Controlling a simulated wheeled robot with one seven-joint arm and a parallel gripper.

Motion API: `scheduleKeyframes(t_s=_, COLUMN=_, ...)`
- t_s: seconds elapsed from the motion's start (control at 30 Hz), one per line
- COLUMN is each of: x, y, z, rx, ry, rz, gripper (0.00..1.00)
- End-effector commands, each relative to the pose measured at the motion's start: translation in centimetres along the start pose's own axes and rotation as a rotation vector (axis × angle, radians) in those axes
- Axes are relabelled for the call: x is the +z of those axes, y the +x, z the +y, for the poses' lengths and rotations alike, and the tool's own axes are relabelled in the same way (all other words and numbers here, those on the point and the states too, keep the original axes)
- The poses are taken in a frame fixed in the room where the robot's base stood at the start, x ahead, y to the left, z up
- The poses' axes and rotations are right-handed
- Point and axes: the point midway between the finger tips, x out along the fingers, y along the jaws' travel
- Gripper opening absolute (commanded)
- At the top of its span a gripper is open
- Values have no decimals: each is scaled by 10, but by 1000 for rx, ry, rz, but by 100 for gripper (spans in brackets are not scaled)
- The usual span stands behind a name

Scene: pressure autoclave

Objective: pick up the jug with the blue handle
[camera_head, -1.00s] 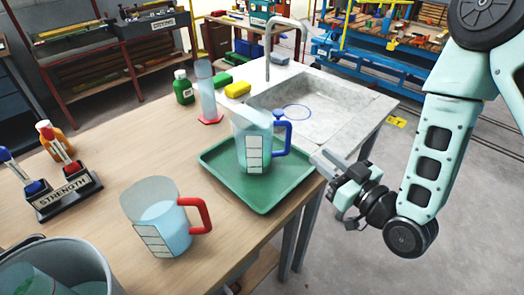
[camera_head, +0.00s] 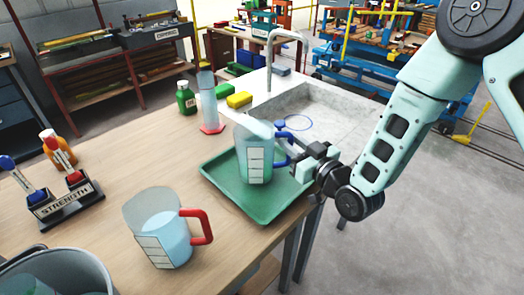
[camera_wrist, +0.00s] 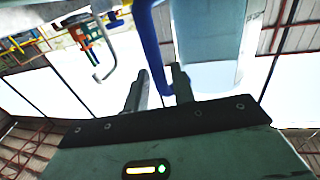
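The jug with the blue handle (camera_head: 253,157) stands upright on a green tray (camera_head: 230,199), with pale blue liquid inside and a white label. Its blue handle (camera_head: 281,133) points right, toward my gripper (camera_head: 297,163), which is at the handle's lower part. In the wrist view, the two fingers of my gripper (camera_wrist: 158,88) are apart, and the blue handle (camera_wrist: 152,45) runs down between them, closer to the right finger. The jug body (camera_wrist: 208,45) is just beyond that finger. In the head view my gripper partly hides the handle.
A similar jug with a red handle (camera_head: 167,233) stands on the wooden table at front. A sink (camera_head: 325,115) with a tap (camera_head: 287,36) lies behind the tray.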

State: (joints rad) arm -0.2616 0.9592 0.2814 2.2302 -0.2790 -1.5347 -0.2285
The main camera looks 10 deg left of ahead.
Motion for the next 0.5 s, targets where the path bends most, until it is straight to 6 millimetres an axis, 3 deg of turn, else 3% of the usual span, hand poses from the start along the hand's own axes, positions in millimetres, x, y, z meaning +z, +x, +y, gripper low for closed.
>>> scheduleKeyframes(t_s=0.2, x=-2, y=25, z=0, rx=1, ry=1, rz=0, gripper=25)
scheduleKeyframes(t_s=0.47, x=-1, y=28, z=0, rx=1, ry=1, rz=-1, gripper=25)
scheduleKeyframes(t_s=0.5, x=-1, y=28, z=0, rx=1, ry=1, rz=-1, gripper=14)
